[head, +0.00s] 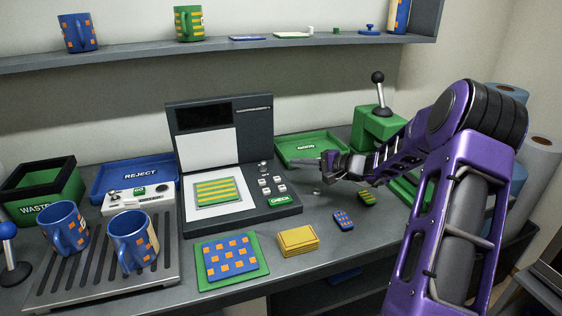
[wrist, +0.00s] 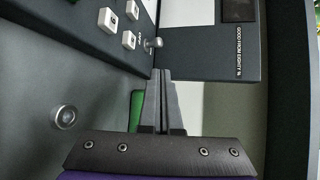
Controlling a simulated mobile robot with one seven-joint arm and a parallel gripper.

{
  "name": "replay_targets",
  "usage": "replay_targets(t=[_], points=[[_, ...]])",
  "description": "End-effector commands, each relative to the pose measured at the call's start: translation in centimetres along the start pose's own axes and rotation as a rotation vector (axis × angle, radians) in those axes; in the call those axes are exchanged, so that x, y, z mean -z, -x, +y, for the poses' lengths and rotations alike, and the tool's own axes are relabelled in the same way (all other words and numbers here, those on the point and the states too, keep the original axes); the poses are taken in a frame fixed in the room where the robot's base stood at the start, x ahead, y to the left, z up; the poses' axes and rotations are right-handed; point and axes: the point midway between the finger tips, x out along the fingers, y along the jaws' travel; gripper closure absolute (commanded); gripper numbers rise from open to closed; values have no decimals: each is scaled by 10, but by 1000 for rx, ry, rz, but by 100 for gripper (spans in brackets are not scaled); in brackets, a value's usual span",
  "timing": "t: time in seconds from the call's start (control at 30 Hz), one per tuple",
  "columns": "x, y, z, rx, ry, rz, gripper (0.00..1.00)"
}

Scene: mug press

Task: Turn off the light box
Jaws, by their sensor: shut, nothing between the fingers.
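The light box (head: 220,117) is a dark grey unit at the middle of the bench, with a bright white upright panel and a white lower panel. A yellow-and-green striped sheet (head: 219,191) lies on the lower panel. Its right side has several white square buttons, a green CHECK button (head: 279,200) and a small silver toggle (head: 262,167). In the wrist view the toggle (wrist: 153,44) stands just beyond my fingertips, with white buttons (wrist: 131,10) to its left. My gripper (head: 296,161) is shut and empty, pointing left at the box's right side; in the wrist view a gap from fingertips to toggle seems small.
A green GOOD tray (head: 288,141) lies behind my gripper, and a green press (head: 378,127) with a black-knobbed lever stands to the right. A blue patterned block (head: 343,220) and yellow pads (head: 298,241) lie in front. Two blue mugs (head: 133,240) stand at left.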

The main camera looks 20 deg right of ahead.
Motion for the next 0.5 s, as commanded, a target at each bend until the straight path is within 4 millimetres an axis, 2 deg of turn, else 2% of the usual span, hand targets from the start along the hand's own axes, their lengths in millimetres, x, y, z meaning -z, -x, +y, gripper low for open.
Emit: replay_targets(t=[0.03, 0.2, 0.33, 0.5], points=[[1, 13, -1, -1, 0, 4, 100], [0, 45, 0, -1, 0, 2, 100], [0, 59, 0, 0, 0, 1, 100], [0, 66, 0, 0, 0, 0, 100]])
